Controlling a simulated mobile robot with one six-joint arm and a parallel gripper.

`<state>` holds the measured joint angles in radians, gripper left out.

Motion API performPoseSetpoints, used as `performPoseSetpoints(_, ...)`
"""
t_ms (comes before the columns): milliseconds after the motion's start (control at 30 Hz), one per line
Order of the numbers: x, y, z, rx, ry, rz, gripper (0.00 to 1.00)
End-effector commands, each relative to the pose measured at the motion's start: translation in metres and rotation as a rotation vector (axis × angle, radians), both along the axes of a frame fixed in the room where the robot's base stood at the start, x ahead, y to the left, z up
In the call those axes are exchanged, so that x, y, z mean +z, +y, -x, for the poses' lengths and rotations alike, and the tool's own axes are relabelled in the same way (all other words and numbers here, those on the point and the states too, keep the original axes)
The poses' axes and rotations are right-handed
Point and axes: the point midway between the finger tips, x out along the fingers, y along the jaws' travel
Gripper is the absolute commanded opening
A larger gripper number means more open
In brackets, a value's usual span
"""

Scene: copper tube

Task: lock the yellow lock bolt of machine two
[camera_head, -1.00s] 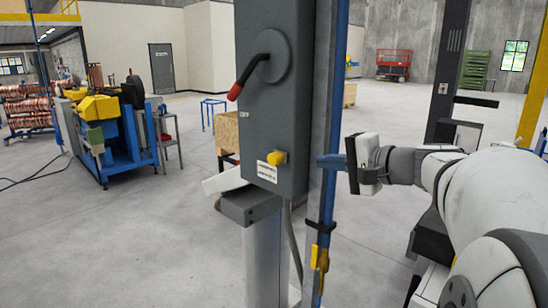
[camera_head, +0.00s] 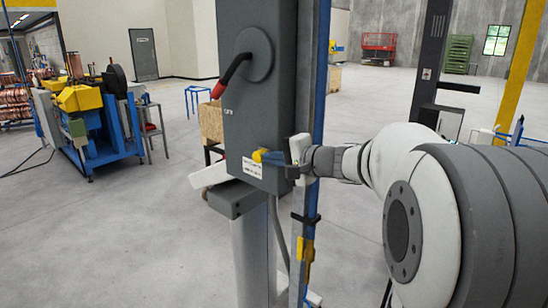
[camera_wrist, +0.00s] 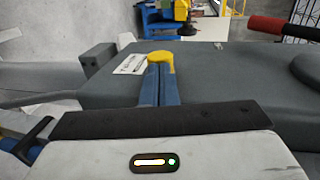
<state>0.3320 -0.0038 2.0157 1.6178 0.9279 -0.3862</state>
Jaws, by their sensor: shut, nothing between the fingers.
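The yellow lock bolt (camera_head: 259,155) sticks out low on the face of a grey switch box (camera_head: 240,120), above a white label. In the wrist view the yellow bolt (camera_wrist: 160,58) sits right at the tips of my blue fingers. My gripper (camera_head: 268,157) is shut, with its fingertips touching or very close to the bolt; I cannot tell contact for sure. Nothing shows between the fingers. The fingertips hide part of the bolt. A black lever with a red grip (camera_head: 232,75) is higher on the same box and hangs down to the left.
A grey ledge (camera_head: 237,197) juts out below the box on a post. A blue and grey upright (camera_head: 318,110) stands right beside the box, close to my wrist. A blue and yellow machine (camera_head: 95,120) is at the left. Open floor lies between.

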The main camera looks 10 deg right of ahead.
Motion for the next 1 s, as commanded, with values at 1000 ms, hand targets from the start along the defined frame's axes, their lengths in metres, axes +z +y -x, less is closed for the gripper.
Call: performPoseSetpoints(1000, 0.005, 0.008, -0.016, 0.000, -0.004, 0.001, 0.00)
